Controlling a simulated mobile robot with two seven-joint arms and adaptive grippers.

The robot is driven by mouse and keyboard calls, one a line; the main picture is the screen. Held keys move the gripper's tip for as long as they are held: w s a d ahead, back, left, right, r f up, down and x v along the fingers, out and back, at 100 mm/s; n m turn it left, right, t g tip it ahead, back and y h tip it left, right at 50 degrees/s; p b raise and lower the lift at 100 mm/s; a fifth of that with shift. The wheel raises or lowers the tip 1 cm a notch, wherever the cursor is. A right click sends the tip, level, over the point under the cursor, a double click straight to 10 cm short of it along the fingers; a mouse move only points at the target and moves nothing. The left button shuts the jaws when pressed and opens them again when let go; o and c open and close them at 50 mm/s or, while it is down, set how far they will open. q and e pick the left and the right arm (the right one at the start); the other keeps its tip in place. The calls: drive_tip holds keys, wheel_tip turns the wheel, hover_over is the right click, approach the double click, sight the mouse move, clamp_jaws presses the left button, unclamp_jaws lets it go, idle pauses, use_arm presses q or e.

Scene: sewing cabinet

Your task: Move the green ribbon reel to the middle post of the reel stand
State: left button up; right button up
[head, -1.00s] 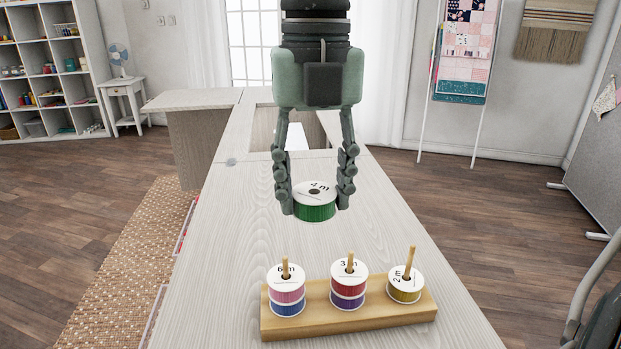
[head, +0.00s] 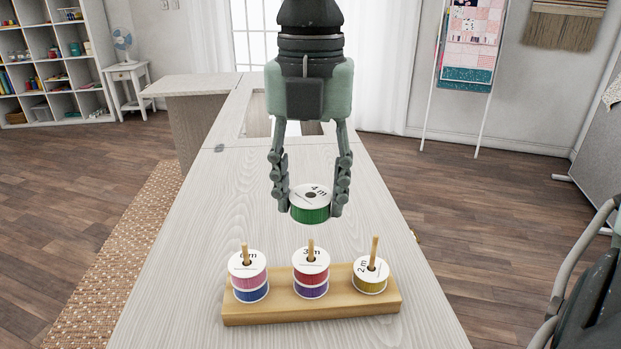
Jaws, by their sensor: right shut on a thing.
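The green ribbon reel (head: 310,213) has a white top marked "4 m". My right gripper (head: 310,206) is shut on it from both sides and holds it upright. The reel shows behind the middle post in the picture; its exact height over the table is hard to tell. The wooden reel stand (head: 312,307) stands in front with three posts. The middle post (head: 310,250) carries a red reel (head: 311,276) on top of a purple reel (head: 311,291), and its tip sticks out above them. My left gripper is not in view.
The left post carries a pink reel (head: 250,280) over a blue reel (head: 251,294). The right post carries one yellow reel (head: 370,286). The pale table (head: 200,230) is clear around the stand. A recessed opening (head: 290,128) lies farther back.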

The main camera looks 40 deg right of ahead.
sight(310, 242)
wheel_tip(310, 242, down, 3)
drive_tip(key=shift+r+b, duration=0.2)
drive_tip(key=shift+b, duration=0.4)
drive_tip(key=shift+r, duration=0.25)
use_arm(q)
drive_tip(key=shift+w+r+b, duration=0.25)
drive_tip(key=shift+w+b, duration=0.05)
drive_tip(key=shift+b, duration=0.4)
use_arm(e)
drive_tip(key=shift+f, duration=0.75)
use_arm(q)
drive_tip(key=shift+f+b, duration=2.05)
use_arm(e)
drive_tip(key=shift+f, duration=1.6)
drive_tip(key=o, duration=1.1)
drive_tip(key=shift+c, duration=0.2)
drive_tip(key=shift+r, duration=0.1)
wheel_tip(310, 242, up, 12)
